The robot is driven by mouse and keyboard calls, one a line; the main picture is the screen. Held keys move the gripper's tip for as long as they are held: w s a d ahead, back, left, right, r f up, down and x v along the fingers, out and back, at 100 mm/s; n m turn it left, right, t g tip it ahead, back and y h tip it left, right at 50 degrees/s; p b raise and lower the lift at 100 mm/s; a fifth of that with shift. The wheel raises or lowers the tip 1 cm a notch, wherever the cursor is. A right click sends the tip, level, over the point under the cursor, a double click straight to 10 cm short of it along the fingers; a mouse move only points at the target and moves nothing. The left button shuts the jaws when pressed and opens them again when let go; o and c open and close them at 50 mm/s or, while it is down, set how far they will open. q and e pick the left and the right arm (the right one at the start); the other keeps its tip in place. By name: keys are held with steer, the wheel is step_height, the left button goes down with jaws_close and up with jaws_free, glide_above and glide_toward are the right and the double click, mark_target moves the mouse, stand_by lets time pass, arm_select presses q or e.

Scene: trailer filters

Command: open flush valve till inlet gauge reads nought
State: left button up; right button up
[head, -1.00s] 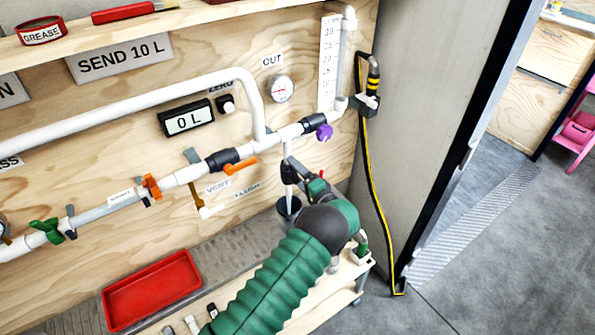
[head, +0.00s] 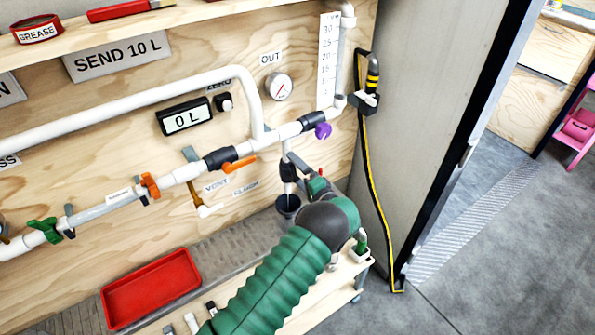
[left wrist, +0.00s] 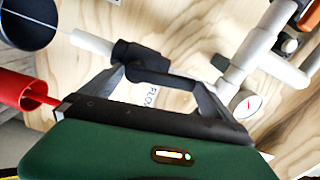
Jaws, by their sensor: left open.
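The flush branch hangs from the main pipe in the head view, with a black valve body (head: 289,171) above a dark drain cup (head: 288,204). The "FLUSH" label (head: 246,188) is left of it. My left gripper (head: 314,181) is open at the right of this valve, and a red part shows by its fingers. I cannot tell whether they touch the valve handle. In the left wrist view the open fingers (left wrist: 165,82) lie before a black fitting (left wrist: 138,55). The inlet gauge (head: 3,229) is cut off at the left edge, its reading unseen. My right gripper is not in view.
The OUT gauge (head: 278,87), purple knob (head: 323,131) and orange valve handle (head: 240,164) are near my gripper. A display (head: 185,117) reads 0 L. A red tray (head: 150,289) lies on the bench. A yellow-black cable (head: 370,180) hangs at right.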

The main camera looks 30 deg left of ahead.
arm_select(q)
steer(key=b+v, duration=0.1)
steer(key=v, duration=1.5)
steer(key=shift+d, duration=0.45)
steer(key=shift+f, duration=0.15)
steer(key=w+d+r+t+h, duration=0.4)
steer(key=w+d+t+h, duration=0.15)
steer(key=h, duration=0.65)
steer(key=s+f+n+g+h, duration=0.1)
steer(key=s+g, duration=0.4)
steer(key=s, duration=1)
steer(key=s+f+n+g+h, duration=0.1)
steer(key=s+f+g+h, duration=0.2)
steer(key=s, duration=1.2)
steer(key=shift+f+n+g+h, duration=0.3)
steer(key=shift+f+g, duration=0.3)
steer(key=shift+g, duration=0.35)
